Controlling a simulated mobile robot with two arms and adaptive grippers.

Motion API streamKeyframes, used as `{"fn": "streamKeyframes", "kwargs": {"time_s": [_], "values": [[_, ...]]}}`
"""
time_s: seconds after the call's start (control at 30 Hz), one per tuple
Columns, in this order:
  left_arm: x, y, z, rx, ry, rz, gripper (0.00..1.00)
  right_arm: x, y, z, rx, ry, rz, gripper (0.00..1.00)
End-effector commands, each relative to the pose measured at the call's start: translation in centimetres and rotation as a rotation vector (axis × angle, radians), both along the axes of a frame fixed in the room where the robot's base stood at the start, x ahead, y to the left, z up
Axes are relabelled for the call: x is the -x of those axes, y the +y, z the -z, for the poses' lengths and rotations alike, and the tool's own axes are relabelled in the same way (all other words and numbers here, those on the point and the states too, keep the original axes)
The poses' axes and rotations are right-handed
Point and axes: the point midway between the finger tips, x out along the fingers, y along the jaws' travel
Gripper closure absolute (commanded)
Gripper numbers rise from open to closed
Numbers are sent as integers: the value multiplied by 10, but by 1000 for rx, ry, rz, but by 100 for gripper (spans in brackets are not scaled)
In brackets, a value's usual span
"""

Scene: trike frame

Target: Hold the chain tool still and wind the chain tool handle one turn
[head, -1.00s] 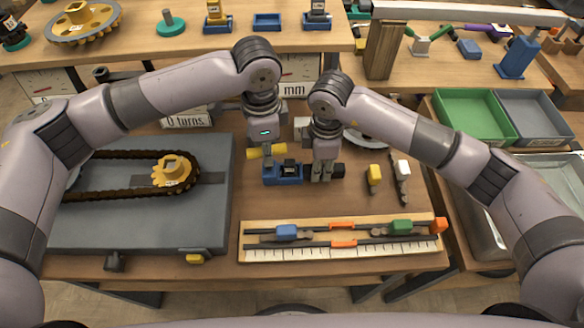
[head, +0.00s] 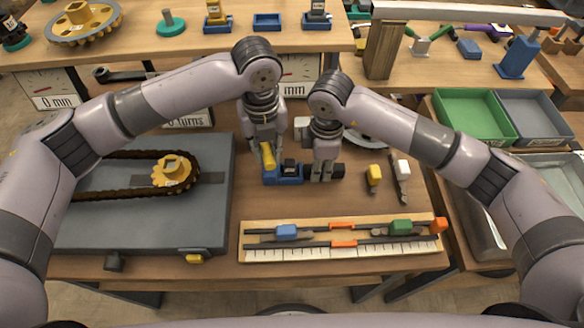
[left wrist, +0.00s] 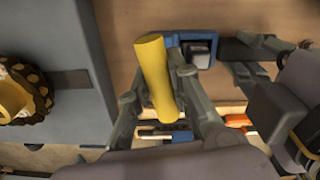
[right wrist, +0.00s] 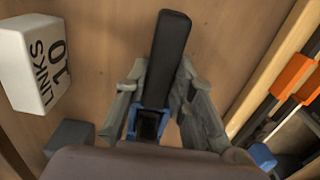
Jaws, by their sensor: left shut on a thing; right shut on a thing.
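The chain tool (head: 288,177) is a blue body with a dark block on top, lying on the table. Its black bar (head: 338,170) sticks out to the right. Its yellow handle (head: 267,158) is at the left end and slants in the head view. My left gripper (head: 263,162) is shut on the yellow handle, which also shows between its fingers in the left wrist view (left wrist: 155,75). My right gripper (head: 322,174) is shut on the chain tool near the black bar, which also shows in the right wrist view (right wrist: 170,50). The fingers hide part of the body.
A grey board (head: 130,222) with a chain (head: 120,194) around a yellow sprocket (head: 172,170) lies left. A chain gauge tray (head: 340,253) is in front. Yellow (head: 374,174) and white (head: 402,168) tagged pieces stand right. A turns sign (head: 185,121) stands behind, partly hidden.

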Motion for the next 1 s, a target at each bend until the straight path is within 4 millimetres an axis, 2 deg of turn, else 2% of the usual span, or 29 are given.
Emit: {"fn": "streamKeyframes", "kwargs": {"time_s": [0.13,0.17,0.5,0.83,1.0], "values": [[0,0,0,0,1,95,100,-1,1,-1,-2,-3,0,100],[0,0,0,0,1,98,81,-1,1,-1,-2,-3,0,100],[0,0,0,0,0,91,59,-1,1,-1,-3,-2,-1,100],[0,0,-1,0,0,90,58,-1,1,-1,-3,-2,-1,100],[-1,0,-11,1,-1,90,58,-1,1,-1,-3,-2,0,100]]}}
